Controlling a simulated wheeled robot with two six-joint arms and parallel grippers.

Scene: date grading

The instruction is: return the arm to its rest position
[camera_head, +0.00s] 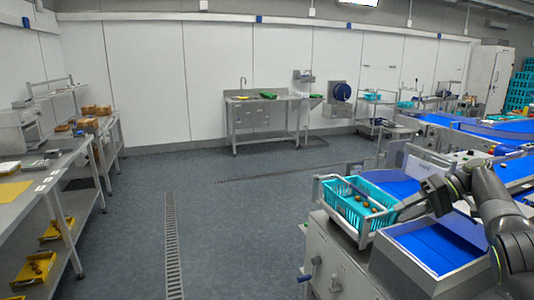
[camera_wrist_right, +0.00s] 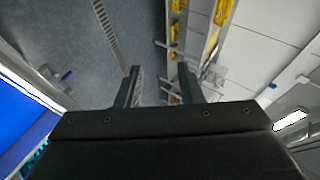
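My right gripper (camera_head: 408,207) comes in from the right edge of the head view, above the grading bench and close to the teal crate's right side. In the right wrist view its two fingers (camera_wrist_right: 158,72) stand apart with nothing between them, so it is open and empty. My right arm (camera_head: 500,215) is bent, its dark links covering part of the bench. My left gripper and left arm are not in view.
A teal crate (camera_head: 336,204) with several brown dates sits in a metal frame left of the gripper. A blue-lined tray (camera_head: 432,247) lies below the arm. Blue conveyors (camera_head: 465,144) stand behind. A steel shelf table (camera_head: 75,152) is far left. The floor (camera_head: 230,220) between is clear.

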